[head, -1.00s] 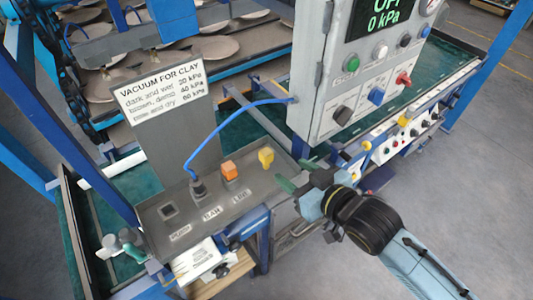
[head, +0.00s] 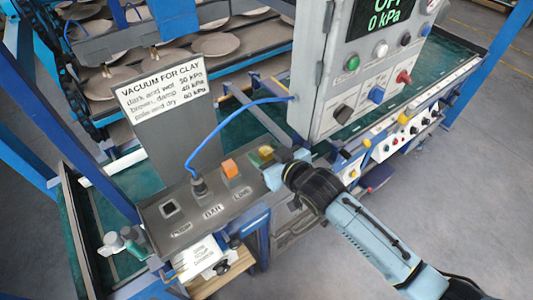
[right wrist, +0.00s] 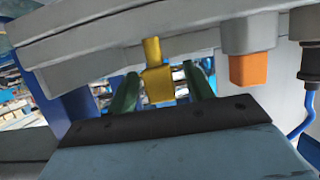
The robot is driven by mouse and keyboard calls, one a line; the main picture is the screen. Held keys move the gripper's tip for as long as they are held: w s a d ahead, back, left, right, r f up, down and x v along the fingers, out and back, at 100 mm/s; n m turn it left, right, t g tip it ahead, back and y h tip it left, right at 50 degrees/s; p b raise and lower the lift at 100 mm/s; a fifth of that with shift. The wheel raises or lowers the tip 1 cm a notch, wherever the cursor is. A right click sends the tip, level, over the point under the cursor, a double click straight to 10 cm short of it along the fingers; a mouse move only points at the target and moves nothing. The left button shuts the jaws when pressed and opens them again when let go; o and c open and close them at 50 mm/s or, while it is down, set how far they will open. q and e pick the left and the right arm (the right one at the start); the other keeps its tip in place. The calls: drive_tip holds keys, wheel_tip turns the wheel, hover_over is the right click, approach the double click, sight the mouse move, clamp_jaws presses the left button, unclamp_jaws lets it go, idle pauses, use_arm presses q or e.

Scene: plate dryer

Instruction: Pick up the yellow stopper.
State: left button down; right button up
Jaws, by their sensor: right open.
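The yellow stopper (head: 266,151) stands at the right end of the grey panel, in the LINE row beside the orange stopper. My right gripper (head: 270,160) is at it from the right and partly hides it. In the right wrist view, the yellow stopper (right wrist: 158,82) is between the two green fingers of my right gripper (right wrist: 161,76). The jaws are open, with a gap visible on each side of the stopper. My left gripper does not show.
The orange stopper (head: 230,168) is close to the left of the yellow one. A blue hose (head: 215,124) arches from a black plug (head: 199,187) to the control box (head: 325,125). The sign plate (head: 170,110) stands behind the panel.

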drive_tip(key=c, duration=1.1)
drive_tip(key=shift+o, duration=0.2)
drive_tip(key=shift+r, duration=0.15)
